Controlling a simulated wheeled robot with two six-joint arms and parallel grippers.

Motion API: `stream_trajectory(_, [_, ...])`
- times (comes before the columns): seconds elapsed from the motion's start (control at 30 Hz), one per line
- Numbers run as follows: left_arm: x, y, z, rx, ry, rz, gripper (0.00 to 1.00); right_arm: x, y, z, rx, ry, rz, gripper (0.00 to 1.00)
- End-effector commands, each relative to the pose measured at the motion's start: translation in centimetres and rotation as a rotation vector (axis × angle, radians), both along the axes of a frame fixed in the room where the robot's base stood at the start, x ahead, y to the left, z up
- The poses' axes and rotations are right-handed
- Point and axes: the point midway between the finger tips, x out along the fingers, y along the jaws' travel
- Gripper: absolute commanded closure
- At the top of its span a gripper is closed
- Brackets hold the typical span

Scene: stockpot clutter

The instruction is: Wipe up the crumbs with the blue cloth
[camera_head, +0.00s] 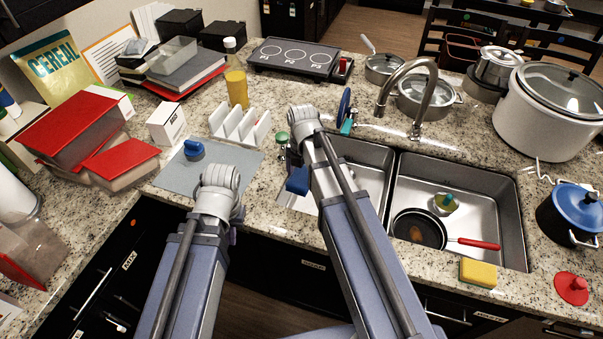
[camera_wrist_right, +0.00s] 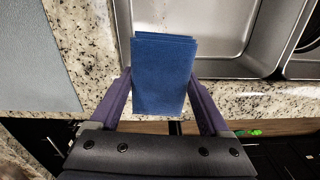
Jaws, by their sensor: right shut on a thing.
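The folded blue cloth (camera_wrist_right: 163,75) is held between the two fingers of my right gripper (camera_wrist_right: 159,88) in the right wrist view. In the head view the cloth (camera_head: 297,181) shows beside my right arm, at the front left corner of the left sink basin. I cannot tell from these frames whether it touches the counter. Crumbs cannot be made out for certain against the speckled granite countertop (camera_wrist_right: 85,35). My left arm's wrist is in front of the grey-blue mat in the head view, and its gripper fingers are hidden.
The double sink (camera_head: 466,185) holds a frying pan (camera_head: 418,229). A yellow sponge (camera_head: 478,272) lies on its front edge. A white rack (camera_head: 240,125) and a blue-handled object (camera_head: 193,150) are at the grey-blue mat (camera_head: 170,180). A faucet (camera_head: 418,105) stands behind the sink.

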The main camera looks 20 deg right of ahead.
Motion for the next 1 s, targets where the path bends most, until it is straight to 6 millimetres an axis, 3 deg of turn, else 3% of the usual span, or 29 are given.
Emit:
stream_trajectory(0.2, [0.0,0.0,0.2,0.000,0.000,0.000,1.00,0.1,0.0,0.2,0.000,0.000,0.094,0.64])
stream_trajectory(0.57, [0.0,0.0,0.0,0.000,0.000,0.000,1.00,0.1,0.0,0.0,0.000,0.000,0.094,0.64])
stream_trajectory(1.0, [0.0,0.0,-3.3,0.000,0.000,0.001,1.00,0.1,0.0,-3.3,0.000,0.000,0.093,0.64])
